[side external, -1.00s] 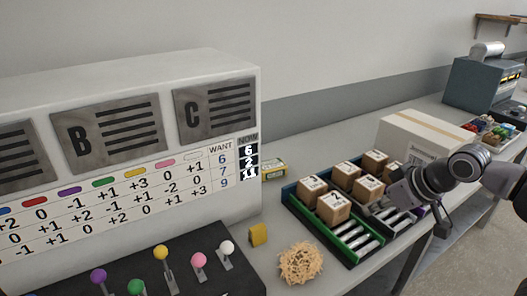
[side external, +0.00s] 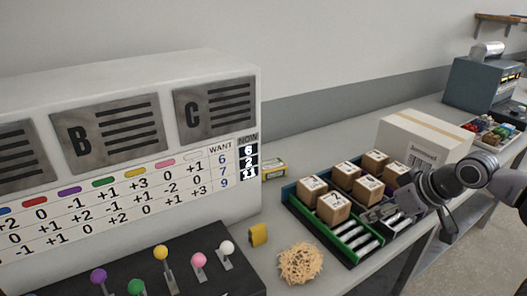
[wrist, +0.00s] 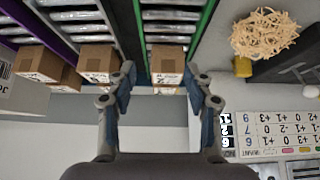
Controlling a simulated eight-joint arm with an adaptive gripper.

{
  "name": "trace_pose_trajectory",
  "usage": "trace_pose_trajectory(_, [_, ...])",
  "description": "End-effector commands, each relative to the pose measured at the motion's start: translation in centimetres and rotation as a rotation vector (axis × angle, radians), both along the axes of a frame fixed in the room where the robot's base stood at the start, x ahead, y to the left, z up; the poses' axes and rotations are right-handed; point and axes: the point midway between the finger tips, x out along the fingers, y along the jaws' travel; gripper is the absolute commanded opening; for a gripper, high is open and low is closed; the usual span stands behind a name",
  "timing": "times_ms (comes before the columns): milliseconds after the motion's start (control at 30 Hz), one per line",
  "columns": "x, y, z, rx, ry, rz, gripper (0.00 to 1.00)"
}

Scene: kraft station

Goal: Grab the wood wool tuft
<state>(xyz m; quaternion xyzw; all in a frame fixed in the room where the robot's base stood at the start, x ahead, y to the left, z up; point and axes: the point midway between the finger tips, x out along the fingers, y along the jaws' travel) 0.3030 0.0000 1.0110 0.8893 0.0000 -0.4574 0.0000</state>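The wood wool tuft (side external: 301,263) is a pale, tangled nest of strands on the grey table, in front of the roller tray and right of the lever panel. It also shows at the upper right of the wrist view (wrist: 264,34). My gripper (side external: 372,214) is above the right part of the roller tray, to the right of the tuft and apart from it. In the wrist view my gripper (wrist: 164,88) has its two fingers spread wide with nothing held between them. The tuft is outside the fingers, to their right.
The roller tray (side external: 290,198) holds several small cardboard boxes (side external: 334,207). A yellow block (side external: 258,235) stands beside the tuft. The lever panel (side external: 215,280) with coloured knobs is to the left. A large carton (side external: 400,135) stands behind my arm.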

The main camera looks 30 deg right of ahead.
Motion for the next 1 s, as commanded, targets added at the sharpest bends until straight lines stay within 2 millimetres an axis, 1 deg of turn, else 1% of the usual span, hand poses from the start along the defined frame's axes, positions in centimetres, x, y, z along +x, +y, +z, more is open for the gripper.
trace_pose_trajectory(33, [0.0, 0.0, 0.0, 0.000, 0.000, 0.000, 0.75])
trace_pose_trajectory(67, [0.0, 0.0, 0.0, 0.000, 0.000, 0.000, 0.84])
trace_pose_trajectory(100, [0.0, 0.0, 0.0, 0.000, 0.000, 0.000, 0.95])
trace_pose_trajectory(133, [0.0, 0.0, 0.0, 0.000, 0.000, 0.000, 1.00])
trace_pose_trajectory(467, [0.0, 0.0, 0.0, 0.000, 0.000, 0.000, 1.00])
trace_pose_trajectory(567, [0.1, 0.5, 0.1, 0.004, 0.008, 0.007, 1.00])
trace_pose_trajectory(667, [0.5, 2.0, 0.5, 0.014, 0.035, 0.021, 1.00])
trace_pose_trajectory(767, [0.9, 4.6, 1.1, 0.025, 0.080, 0.037, 1.00])
trace_pose_trajectory(900, [1.3, 9.0, 1.9, 0.029, 0.147, 0.049, 1.00])
trace_pose_trajectory(1000, [1.2, 11.9, 2.4, 0.020, 0.184, 0.048, 1.00])
